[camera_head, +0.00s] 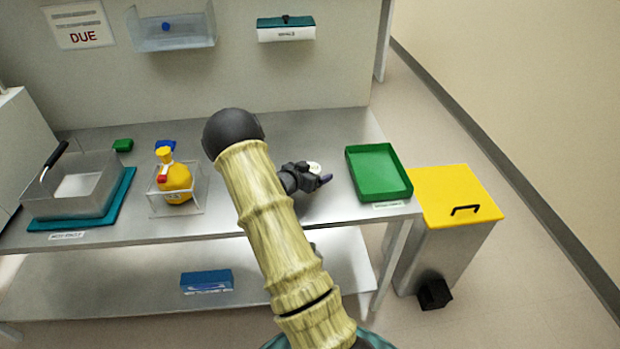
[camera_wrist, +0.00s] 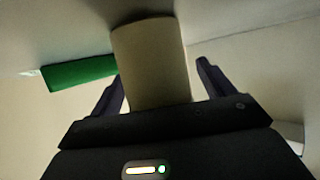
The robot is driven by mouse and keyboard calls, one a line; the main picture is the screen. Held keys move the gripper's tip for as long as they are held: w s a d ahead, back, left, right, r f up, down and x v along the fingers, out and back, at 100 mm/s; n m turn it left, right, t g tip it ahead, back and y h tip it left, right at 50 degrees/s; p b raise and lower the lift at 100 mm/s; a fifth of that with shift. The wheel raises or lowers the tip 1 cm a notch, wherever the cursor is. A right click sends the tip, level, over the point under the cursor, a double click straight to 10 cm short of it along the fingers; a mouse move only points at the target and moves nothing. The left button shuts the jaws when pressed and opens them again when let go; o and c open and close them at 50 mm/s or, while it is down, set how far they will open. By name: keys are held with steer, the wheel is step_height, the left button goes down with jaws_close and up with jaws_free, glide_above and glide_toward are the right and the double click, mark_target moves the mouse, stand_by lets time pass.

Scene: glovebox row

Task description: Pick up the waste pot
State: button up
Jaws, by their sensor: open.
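A pale cylinder, which looks like the waste pot (camera_wrist: 150,50), stands between the two dark fingers of my gripper (camera_wrist: 160,76) in the wrist view. The fingers are open, one on each side, with a visible gap at least on the right. In the head view only a small whitish top of the pot (camera_head: 314,167) shows at my gripper (camera_head: 318,179), over the steel bench (camera_head: 335,130). My arm and gripper hide the rest of it.
A green tray (camera_head: 378,172) lies just right of my gripper; it also shows in the wrist view (camera_wrist: 80,73). A yellow bottle (camera_head: 175,180) in a clear holder and a metal basin (camera_head: 75,190) stand left. A yellow-lidded bin (camera_head: 455,195) stands beyond the bench's right end.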

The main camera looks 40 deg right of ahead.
steer(key=shift+c, duration=0.4)
steer(key=c, duration=1.1)
steer(key=shift+o, duration=0.2)
steer(key=shift+r, duration=0.1)
step_height(320, 180, up, 10)
steer(key=shift+f+p, duration=0.1)
steer(key=shift+p, duration=0.4)
